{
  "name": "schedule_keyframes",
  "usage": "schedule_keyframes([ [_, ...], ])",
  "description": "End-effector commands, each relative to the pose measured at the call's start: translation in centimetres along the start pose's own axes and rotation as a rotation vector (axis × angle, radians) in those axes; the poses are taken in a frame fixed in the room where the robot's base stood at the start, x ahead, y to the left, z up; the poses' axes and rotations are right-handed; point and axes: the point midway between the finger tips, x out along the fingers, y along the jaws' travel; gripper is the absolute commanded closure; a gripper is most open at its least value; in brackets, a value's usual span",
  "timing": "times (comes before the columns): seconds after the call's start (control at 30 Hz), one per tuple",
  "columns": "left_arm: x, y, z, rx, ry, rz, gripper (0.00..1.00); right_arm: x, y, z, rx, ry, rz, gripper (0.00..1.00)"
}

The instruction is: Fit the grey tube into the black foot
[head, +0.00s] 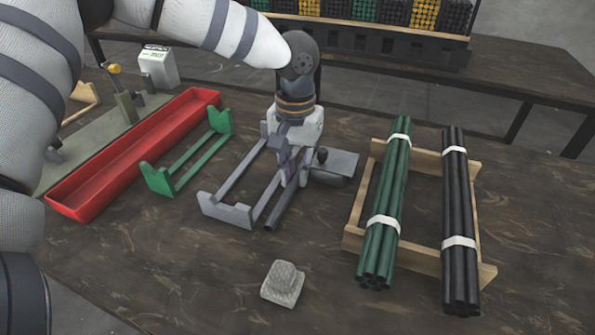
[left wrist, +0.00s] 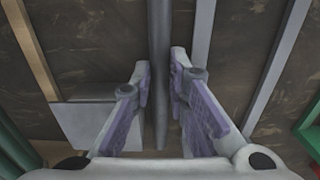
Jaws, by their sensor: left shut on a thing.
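The grey tube (head: 284,207) is dark and thin and slants beside the grey rack (head: 228,212) in the head view. My left gripper (head: 291,178) is shut on the grey tube and hides its far part. In the left wrist view the tube (left wrist: 158,65) runs between the two fingers (left wrist: 160,95), and one end shows past them. A small black rounded piece (head: 322,155), perhaps the black foot, stands on a grey plate (head: 340,169) just right of the gripper; I cannot tell whether the tube touches it. My right gripper is not in view.
A green rack (head: 190,160) and a red tray (head: 125,160) lie to the left. Green tubes (head: 388,205) and black tubes (head: 457,215) lie bundled on a wooden frame (head: 420,259) at right. A grey block (head: 283,284) sits in front. The table is clear around it.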

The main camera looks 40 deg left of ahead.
Motion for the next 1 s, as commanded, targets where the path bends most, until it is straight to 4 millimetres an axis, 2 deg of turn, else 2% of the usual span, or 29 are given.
schedule_keyframes([
  [0.3,0.3,0.0,0.0,0.000,0.001,0.001,1.00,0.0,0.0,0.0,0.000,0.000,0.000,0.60],
  [0.33,0.3,0.0,0.0,0.000,0.001,0.001,0.83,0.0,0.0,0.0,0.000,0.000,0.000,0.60],
  [0.37,0.3,0.0,0.0,0.000,0.002,0.001,0.76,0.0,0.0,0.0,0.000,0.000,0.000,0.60],
  [0.67,0.1,0.1,0.0,0.000,0.003,0.001,0.76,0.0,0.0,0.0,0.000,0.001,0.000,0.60],
  [0.77,-1.2,0.1,-0.1,-0.001,0.007,0.003,0.76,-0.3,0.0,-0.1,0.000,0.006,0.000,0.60],
  [1.0,-7.9,0.1,-0.1,-0.001,0.009,0.005,0.76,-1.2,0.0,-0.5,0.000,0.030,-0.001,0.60],
])
